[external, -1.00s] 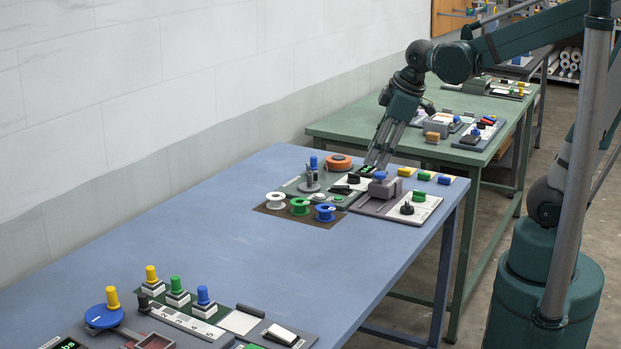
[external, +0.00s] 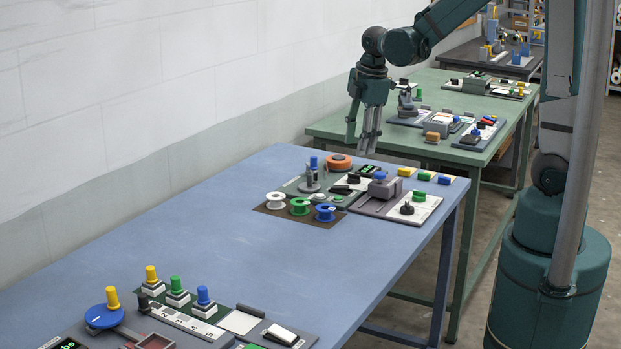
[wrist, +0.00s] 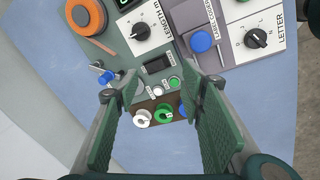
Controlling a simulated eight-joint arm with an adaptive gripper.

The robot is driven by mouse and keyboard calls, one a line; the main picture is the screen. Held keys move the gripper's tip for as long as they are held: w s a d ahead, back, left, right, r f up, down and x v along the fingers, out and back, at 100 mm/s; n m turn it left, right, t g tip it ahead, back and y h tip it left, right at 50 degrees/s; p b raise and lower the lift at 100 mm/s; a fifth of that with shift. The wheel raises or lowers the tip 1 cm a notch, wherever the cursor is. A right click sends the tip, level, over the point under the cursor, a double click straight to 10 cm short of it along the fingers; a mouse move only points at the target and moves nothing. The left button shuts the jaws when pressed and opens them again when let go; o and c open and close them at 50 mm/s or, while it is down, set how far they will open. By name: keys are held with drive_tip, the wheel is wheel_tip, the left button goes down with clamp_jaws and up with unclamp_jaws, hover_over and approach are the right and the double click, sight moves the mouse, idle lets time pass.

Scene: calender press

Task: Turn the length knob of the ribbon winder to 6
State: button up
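The ribbon winder (external: 300,195) is a grey-green panel at the far end of the blue table. Its length knob (external: 353,179) is small and black. In the wrist view the length knob (wrist: 140,32) sits on a white dial plate marked "LENGTH m", near the top. Its numbers and setting are too small to read. My gripper (external: 368,146) hangs above and behind the winder, clear of it. In the wrist view my gripper (wrist: 166,92) is open, with nothing between its fingers, and the knob lies beyond the fingertips, uncovered.
A letter unit with a blue-topped handle (external: 379,175) and a black letter knob (external: 406,208) adjoins on the right. White, green and blue spools stand in front. An orange disc (external: 339,162) and a blue-topped post (external: 313,164) stand near the knob.

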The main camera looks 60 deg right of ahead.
sight(354, 178)
drive_tip(key=w+d+f+n+p, duration=0.1)
drive_tip(key=d+p, duration=0.1)
drive_tip(key=w+d+f+n+g+p, duration=0.1)
drive_tip(key=w+d+f+n+p, duration=0.1)
drive_tip(key=w+d+f+n+g+p, duration=0.1)
drive_tip(key=d+f+n+p, duration=0.1)
drive_tip(key=d, duration=0.1)
drive_tip(key=shift+w+f, duration=0.1)
drive_tip(key=shift+w, duration=0.15)
drive_tip(key=shift+f, duration=0.15)
idle(0.4)
drive_tip(key=shift+f, duration=3.8)
drive_tip(key=c, duration=0.9)
